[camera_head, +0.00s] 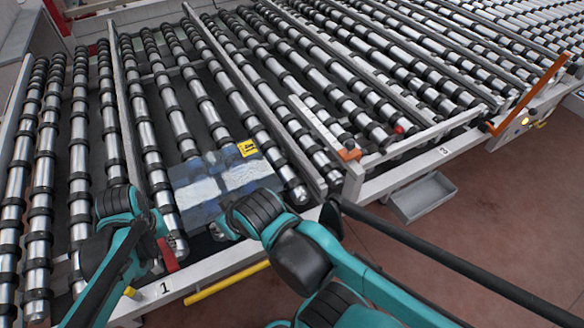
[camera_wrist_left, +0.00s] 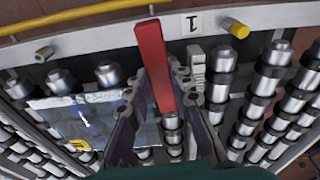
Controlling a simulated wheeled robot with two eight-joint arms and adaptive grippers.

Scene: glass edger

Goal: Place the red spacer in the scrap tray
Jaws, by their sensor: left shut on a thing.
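The red spacer (camera_head: 168,256) is a flat red bar between the fingers of my left gripper (camera_head: 157,236), above the front ends of the rollers. In the left wrist view the red spacer (camera_wrist_left: 152,62) sticks out past the fingers of my left gripper (camera_wrist_left: 155,98), which is shut on it. The scrap tray (camera_head: 421,197) looks to be the grey open tray low at the front of the conveyor, right of centre; its visible inside looks empty. My right gripper (camera_head: 224,228) is at the front edge of the glass pane, its fingers mostly hidden by its own arm.
The glass pane (camera_head: 205,187) with a yellow label lies on the rollers; it also shows in the left wrist view (camera_wrist_left: 75,112). A yellow rail (camera_head: 227,281) runs along the front frame. An orange bar (camera_head: 530,92) stands at right. A dark pole crosses the floor before the tray.

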